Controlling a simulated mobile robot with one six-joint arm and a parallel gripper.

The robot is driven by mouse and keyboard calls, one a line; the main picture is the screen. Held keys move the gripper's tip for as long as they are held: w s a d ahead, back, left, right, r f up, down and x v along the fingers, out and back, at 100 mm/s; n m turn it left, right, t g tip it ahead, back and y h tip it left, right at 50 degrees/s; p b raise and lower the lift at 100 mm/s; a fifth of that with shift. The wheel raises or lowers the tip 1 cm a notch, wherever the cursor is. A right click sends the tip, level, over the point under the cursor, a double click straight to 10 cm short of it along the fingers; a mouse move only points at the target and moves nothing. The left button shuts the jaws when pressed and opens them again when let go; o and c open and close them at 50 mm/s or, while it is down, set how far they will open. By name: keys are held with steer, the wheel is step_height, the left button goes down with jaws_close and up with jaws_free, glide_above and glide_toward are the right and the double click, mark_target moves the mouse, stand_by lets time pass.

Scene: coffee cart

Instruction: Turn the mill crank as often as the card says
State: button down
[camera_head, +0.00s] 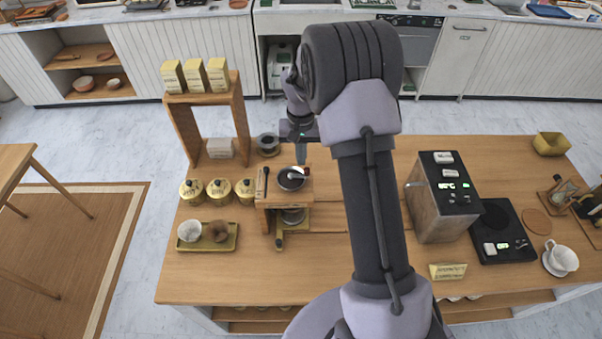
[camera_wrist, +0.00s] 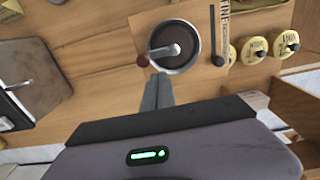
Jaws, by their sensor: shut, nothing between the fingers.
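The wooden mill (camera_head: 284,197) stands on the cart left of my arm. In the wrist view its round dark bowl (camera_wrist: 183,64) shows from above, with a light metal crank (camera_wrist: 162,51) across it. The crank ends in a dark red knob (camera_wrist: 143,60) at the bowl's lower left rim. My gripper (camera_wrist: 158,77) is shut and empty, its tips close to the knob in the picture; I cannot tell if they touch. It also shows above the mill in the head view (camera_head: 301,160). A cream card (camera_head: 447,271) stands at the cart's front, its writing too small to read.
Yellow canisters (camera_head: 218,189) stand left of the mill, a tray (camera_head: 231,239) with a cup in front of them. A wooden stand (camera_head: 205,98) holds cream packs behind. A metal machine (camera_head: 440,205) and a black scale (camera_head: 503,232) stand right of my arm.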

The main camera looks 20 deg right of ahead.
steer(key=shift+f+b, duration=0.85)
steer(key=shift+f, duration=0.3)
steer(key=shift+r, duration=0.15)
steer(key=shift+r+p, duration=0.65)
steer(key=shift+r, duration=0.2)
steer(key=s+b, duration=0.1)
steer(key=s, duration=0.2)
steer(key=s+b, duration=0.1)
steer(key=s, duration=0.1)
steer(key=shift+a+f+b, duration=0.15)
steer(key=shift+a+b, duration=0.15)
steer(key=shift+a, duration=0.1)
steer(key=a, duration=0.2)
steer(key=s+a+b, duration=0.1)
steer(key=a, duration=0.1)
steer(key=shift+s+a, duration=0.1)
steer(key=shift+s, duration=0.1)
steer(key=shift+w+a, duration=0.1)
steer(key=shift+a, duration=0.15)
steer(key=shift+a, duration=0.1)
